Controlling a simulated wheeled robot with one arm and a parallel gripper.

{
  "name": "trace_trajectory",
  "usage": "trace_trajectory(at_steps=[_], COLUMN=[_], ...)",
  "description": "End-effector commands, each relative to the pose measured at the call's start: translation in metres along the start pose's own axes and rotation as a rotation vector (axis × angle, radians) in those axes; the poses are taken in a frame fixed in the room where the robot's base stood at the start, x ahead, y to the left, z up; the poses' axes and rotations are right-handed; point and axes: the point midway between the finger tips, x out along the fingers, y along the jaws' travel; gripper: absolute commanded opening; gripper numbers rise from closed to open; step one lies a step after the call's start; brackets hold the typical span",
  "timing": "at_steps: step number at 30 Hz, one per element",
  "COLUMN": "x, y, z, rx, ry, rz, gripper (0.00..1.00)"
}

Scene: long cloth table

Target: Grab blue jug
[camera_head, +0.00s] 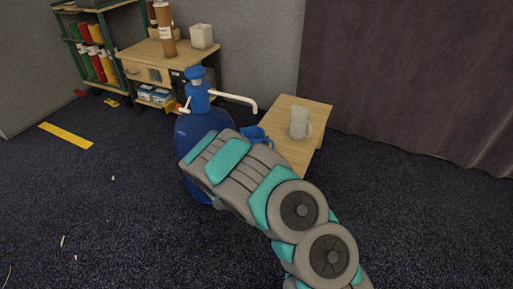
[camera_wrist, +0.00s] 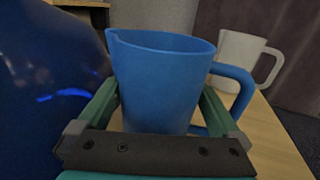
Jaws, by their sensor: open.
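The blue jug (camera_wrist: 160,75) stands upright on a small wooden table (camera_wrist: 268,140), its handle to the right in the wrist view. My gripper (camera_wrist: 158,92) is open, with one green finger on each side of the jug. I cannot tell whether either finger touches it. In the head view only part of the blue jug (camera_head: 254,133) shows past my arm, and my fingers are hidden there.
A large blue bottle with a pump (camera_head: 200,125) stands close on the left of the jug. A white jug (camera_head: 300,122) stands behind right on the same table (camera_head: 290,150). A wooden cabinet (camera_head: 160,52) and a shelf (camera_head: 75,45) are farther back. A curtain (camera_head: 410,75) hangs at right.

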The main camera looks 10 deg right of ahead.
Motion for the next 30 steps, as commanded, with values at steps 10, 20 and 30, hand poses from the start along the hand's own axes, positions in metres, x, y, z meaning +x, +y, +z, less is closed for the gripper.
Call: trace_trajectory(at_steps=[10,20,30], x=[0.0147,0.0144,0.0143], y=[0.0005,0.0005,0.0005], z=[0.0008,0.0004,0.0003], rx=[0.000,0.000,0.000], ry=[-0.002,-0.001,-0.001], rz=[0.001,0.001,0.001], gripper=[1.00,0.69,0.30])
